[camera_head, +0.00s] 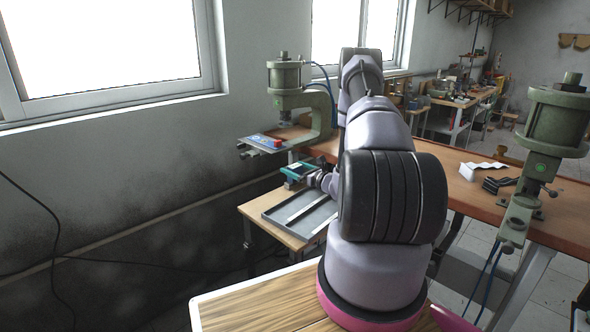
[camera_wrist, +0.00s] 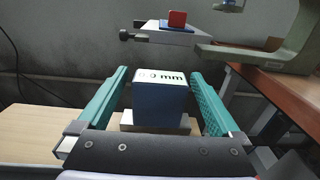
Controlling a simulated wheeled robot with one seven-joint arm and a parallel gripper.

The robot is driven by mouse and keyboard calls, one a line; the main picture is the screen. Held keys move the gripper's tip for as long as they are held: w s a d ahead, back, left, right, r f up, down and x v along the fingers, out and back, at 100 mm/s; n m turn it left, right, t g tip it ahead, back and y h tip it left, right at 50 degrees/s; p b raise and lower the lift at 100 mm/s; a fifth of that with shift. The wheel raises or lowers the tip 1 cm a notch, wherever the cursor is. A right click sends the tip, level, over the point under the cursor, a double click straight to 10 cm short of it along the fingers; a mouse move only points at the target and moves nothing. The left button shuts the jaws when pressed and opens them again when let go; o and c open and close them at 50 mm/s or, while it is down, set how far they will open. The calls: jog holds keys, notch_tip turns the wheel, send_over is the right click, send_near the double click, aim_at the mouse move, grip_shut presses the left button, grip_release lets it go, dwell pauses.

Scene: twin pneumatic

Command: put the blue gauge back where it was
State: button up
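In the wrist view the blue gauge (camera_wrist: 158,104) stands upright, a blue block with a white top face lettered in mm; its first figure is hard to read. Its base meets a pale block or ledge (camera_wrist: 128,124). My gripper (camera_wrist: 161,73) has two teal fingers, set wide apart, one on each side of the gauge. They look open, with narrow gaps at the tips; contact is not clear. In the head view my gripper (camera_head: 298,171) is above the small side table (camera_head: 258,208). The gauge cannot be made out there.
A grey tray (camera_head: 318,222) lies on the side table. Behind stands a green press (camera_head: 321,105) whose plate (camera_head: 246,151) holds a blue piece with a red block (camera_head: 272,142). A second press (camera_head: 553,125) stands right on the brown bench (camera_head: 455,190).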

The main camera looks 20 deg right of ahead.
jog(key=shift+r, duration=0.15)
jog(key=v, duration=1.2)
jog(key=shift+r, duration=0.1)
jog(key=s+a+r+n+g+y, duration=0.35)
jog(key=a+r+n+g, duration=0.25)
jog(key=a+r+n, duration=0.35)
jog(key=s+a+r+n+g+y, duration=0.2)
jog(key=a+r+n+g+y, duration=0.3)
jog(key=a+r, duration=0.7)
jog(key=s+a+r+n+g+h, duration=0.4)
jog(key=s+r+n+h, duration=0.4)
jog(key=s, duration=0.4)
jog(key=s+d+r+n+t+h, duration=0.3)
jog(key=s+r+n+t+h, duration=0.1)
jog(key=s+r, duration=0.4)
jog(key=shift+r+n+t+h, duration=0.35)
jog(key=shift+r+n+t, duration=0.25)
jog(key=shift+n, duration=0.05)
